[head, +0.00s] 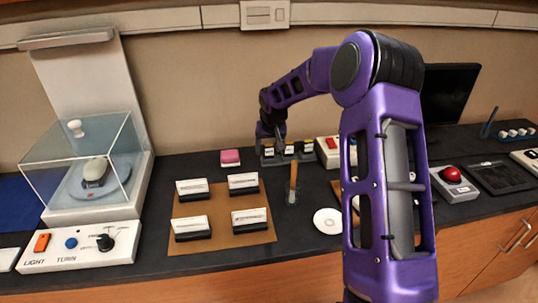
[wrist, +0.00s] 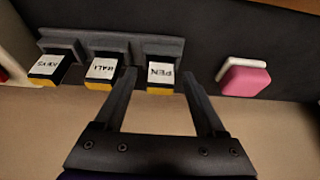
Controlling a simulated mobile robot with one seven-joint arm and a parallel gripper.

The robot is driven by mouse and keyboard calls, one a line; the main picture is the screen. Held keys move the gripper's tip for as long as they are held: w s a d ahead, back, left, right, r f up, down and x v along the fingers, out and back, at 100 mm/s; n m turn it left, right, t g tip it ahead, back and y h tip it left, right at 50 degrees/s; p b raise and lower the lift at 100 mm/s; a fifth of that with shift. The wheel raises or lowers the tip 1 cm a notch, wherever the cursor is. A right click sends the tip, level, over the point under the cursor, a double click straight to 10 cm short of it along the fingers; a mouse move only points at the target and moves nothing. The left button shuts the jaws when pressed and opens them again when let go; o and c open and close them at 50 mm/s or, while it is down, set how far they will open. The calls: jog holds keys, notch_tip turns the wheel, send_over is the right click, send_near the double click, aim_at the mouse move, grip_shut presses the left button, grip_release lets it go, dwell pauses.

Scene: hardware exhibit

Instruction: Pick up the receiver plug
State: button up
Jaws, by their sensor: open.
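A dark rack (head: 285,161) at the back of the counter holds three yellow-and-black blocks with white labels. In the wrist view their labels appear upside down: one seems to read PEN (wrist: 160,77), the middle one perhaps WALL (wrist: 102,70), and one KEYS (wrist: 46,67). I cannot tell which thing is the receiver plug. My gripper (wrist: 158,76) is open and empty, its fingers on either side of the PEN block in the picture. I cannot tell whether they touch it. In the head view my gripper (head: 271,138) is over the rack's left end.
A pink-topped white block (wrist: 244,78) lies beside the rack; it also shows in the head view (head: 230,157). A brown mat (head: 222,218) with several white-and-black blocks, an upright wooden handle (head: 293,180) and a white disc (head: 328,221) are in front. A clear case (head: 65,160) stands left.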

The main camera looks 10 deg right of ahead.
jog(key=shift+r, duration=0.1)
jog(key=shift+c, duration=0.3)
grip_shut()
